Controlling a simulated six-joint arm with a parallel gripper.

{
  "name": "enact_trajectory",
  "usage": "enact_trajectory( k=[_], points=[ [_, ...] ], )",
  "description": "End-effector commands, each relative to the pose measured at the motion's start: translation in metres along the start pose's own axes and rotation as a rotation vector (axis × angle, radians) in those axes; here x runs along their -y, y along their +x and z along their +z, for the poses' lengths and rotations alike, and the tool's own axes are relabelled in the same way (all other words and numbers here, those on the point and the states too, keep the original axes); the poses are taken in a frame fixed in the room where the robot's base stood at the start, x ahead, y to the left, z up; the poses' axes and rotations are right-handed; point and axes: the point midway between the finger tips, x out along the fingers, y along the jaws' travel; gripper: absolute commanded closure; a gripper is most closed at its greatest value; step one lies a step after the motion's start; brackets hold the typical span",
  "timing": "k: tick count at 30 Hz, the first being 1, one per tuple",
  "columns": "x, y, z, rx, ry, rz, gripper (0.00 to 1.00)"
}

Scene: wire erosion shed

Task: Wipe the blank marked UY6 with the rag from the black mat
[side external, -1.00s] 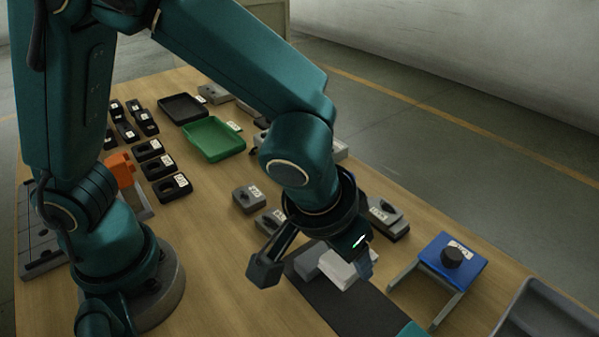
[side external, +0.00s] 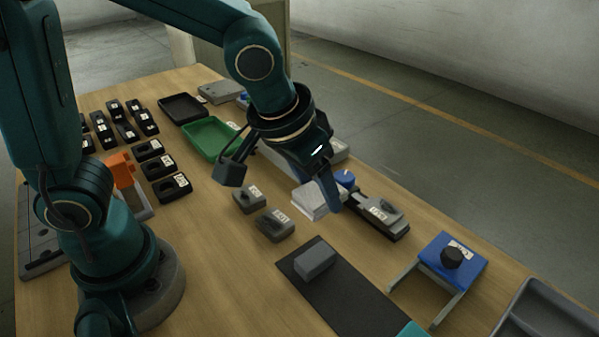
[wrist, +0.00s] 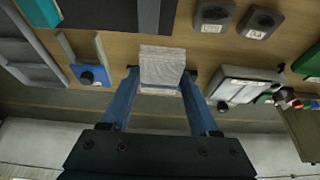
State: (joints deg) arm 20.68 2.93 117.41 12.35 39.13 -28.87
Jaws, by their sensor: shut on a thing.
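My gripper (side external: 328,200) is shut on the rag (side external: 312,202), a pale grey, block-shaped folded cloth, and holds it clear of the black mat. In the wrist view the rag (wrist: 162,66) sits between the two blue fingers. The black mat (side external: 355,308) lies at the front with a grey block (side external: 315,260) on it. A grey blank (side external: 381,209) with a label stands on a dark base right of the rag. Two labelled grey blanks (side external: 249,198) (side external: 274,225) stand left of it. I cannot read the marks, so I cannot tell which is UY6.
A blue stand (side external: 462,266) with a black knob is at the right, near a grey tray (side external: 550,315). A green tray (side external: 205,138), a black tray (side external: 182,107) and several black labelled blocks (side external: 166,187) are at the left and back. Bare table lies left of the mat.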

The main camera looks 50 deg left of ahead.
Motion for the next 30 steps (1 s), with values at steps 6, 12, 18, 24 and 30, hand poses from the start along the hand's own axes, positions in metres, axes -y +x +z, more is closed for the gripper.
enact_trajectory(
  k=[6, 12, 18, 24, 30],
  points=[
    [-0.001, -0.003, -0.004, -0.002, 0.011, -0.001, 0.83],
    [-0.012, -0.006, -0.040, -0.028, 0.017, 0.008, 0.83],
    [-0.023, 0.007, -0.084, -0.035, 0.017, 0.010, 0.83],
    [-0.030, 0.028, -0.112, -0.027, 0.009, 0.010, 0.83],
    [-0.030, 0.046, -0.116, -0.009, 0.001, 0.004, 0.83]
  ],
)
